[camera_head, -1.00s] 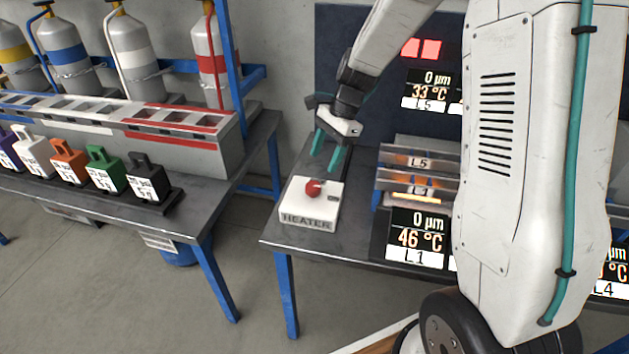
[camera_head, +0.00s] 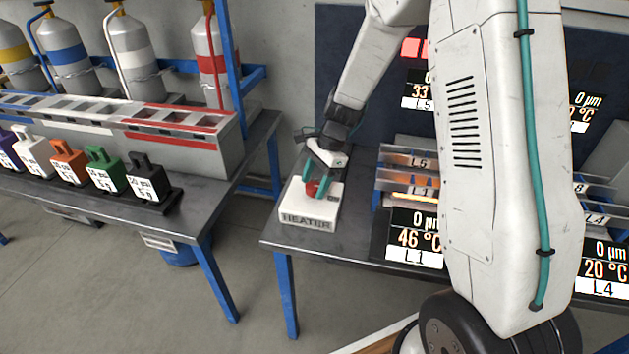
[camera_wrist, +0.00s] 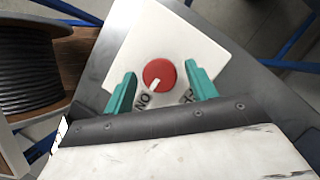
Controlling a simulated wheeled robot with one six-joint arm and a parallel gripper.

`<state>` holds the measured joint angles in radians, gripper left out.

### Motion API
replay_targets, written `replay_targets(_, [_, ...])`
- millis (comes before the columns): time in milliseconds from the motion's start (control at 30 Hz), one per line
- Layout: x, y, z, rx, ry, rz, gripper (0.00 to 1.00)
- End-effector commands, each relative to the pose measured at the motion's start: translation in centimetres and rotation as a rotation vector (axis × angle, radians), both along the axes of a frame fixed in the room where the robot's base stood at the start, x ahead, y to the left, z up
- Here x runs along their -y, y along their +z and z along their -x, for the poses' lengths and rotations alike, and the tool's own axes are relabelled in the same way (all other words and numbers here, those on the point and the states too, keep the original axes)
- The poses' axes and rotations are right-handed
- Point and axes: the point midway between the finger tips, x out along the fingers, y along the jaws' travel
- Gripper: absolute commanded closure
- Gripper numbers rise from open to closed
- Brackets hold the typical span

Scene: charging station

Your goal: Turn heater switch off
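The heater switch is a white box (camera_head: 306,212) marked HEATER near the left front corner of the right table. Its red round knob (camera_head: 313,187) sits on top, partly hidden by my fingers. In the wrist view the red knob (camera_wrist: 159,74) has a white mark pointing toward the ON label (camera_wrist: 143,100); the other label (camera_wrist: 188,97), partly covered by a finger, is at the right. My gripper (camera_head: 318,183) is over the box with its teal fingers apart. In the wrist view the open gripper (camera_wrist: 161,84) has one finger on each side of the knob, with gaps visible.
Glowing heater racks (camera_head: 408,181) and temperature displays (camera_head: 414,238) stand right of the box. The left table (camera_head: 200,215) holds several coloured weights and a grey rack, with gas cylinders behind. In the wrist view a cable spool (camera_wrist: 35,65) lies at the left.

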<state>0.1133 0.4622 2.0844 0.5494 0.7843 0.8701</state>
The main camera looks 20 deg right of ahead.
Motion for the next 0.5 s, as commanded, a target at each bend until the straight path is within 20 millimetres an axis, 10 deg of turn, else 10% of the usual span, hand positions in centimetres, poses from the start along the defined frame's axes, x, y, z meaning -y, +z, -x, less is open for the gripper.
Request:
replay_targets(133, [0.02,0.02,0.00,0.000,0.000,0.000,0.86])
replay_targets(500, [0.04,0.04,-0.09,0.000,0.039,0.000,0.86])
